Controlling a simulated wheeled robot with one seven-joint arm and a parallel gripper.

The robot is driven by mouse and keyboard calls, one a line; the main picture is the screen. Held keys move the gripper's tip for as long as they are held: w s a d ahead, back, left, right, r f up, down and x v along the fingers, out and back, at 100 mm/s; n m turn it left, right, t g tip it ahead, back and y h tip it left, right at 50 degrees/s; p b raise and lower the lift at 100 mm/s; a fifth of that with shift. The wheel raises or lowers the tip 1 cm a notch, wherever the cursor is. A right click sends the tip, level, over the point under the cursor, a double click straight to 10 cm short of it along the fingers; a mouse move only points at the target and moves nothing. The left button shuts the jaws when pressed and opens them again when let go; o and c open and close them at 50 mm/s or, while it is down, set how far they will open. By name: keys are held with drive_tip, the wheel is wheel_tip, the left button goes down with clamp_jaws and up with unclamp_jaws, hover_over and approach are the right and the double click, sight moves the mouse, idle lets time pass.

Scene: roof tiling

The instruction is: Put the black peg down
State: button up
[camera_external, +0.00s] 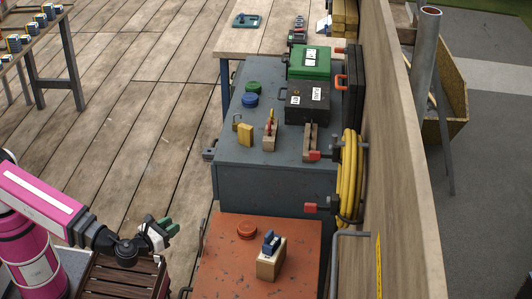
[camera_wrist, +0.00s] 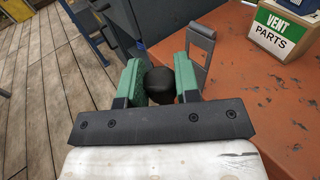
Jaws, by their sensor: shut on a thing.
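In the wrist view, my gripper (camera_wrist: 158,68) has green fingers closed on the black peg (camera_wrist: 161,86). The peg shows as a dark rounded end between them; its lower part is hidden. In the external view, my gripper (camera_external: 170,229) is raised beside the left edge of the orange chest (camera_external: 222,262), and I cannot make out the peg there. In the wrist view, the chest's orange top (camera_wrist: 255,95) lies to the right, with wooden floor to the left. The peg appears apart from any surface below.
The orange chest holds an orange disc (camera_external: 247,229) and a vent parts box (camera_external: 270,262) with a blue piece on top. The grey chest (camera_external: 240,182) behind carries discs, blocks and cases. A grey latch (camera_wrist: 198,55) stands near the fingers. A slatted brown crate (camera_external: 118,280) is below my arm.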

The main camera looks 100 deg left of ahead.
sight(169, 225)
wheel_tip(169, 225, up, 7)
drive_tip(key=shift+f, duration=0.1)
drive_tip(key=w+a+m+t+h, duration=0.2)
drive_tip(key=w+m+t+h, duration=0.15)
drive_tip(key=w, duration=0.95)
drive_tip(key=w+a+m+t+h, duration=0.25)
drive_tip(key=w+h, duration=0.25)
drive_tip(key=w, duration=0.8)
drive_tip(key=w+a+m+h, duration=0.7)
drive_tip(key=w+a+h, duration=0.25)
drive_tip(key=w, duration=0.45)
drive_tip(key=shift+t, duration=0.4)
wheel_tip(169, 225, down, 14)
drive_tip(key=shift+f, duration=0.1)
drive_tip(key=shift+f, duration=0.6)
drive_tip(key=o, duration=0.9)
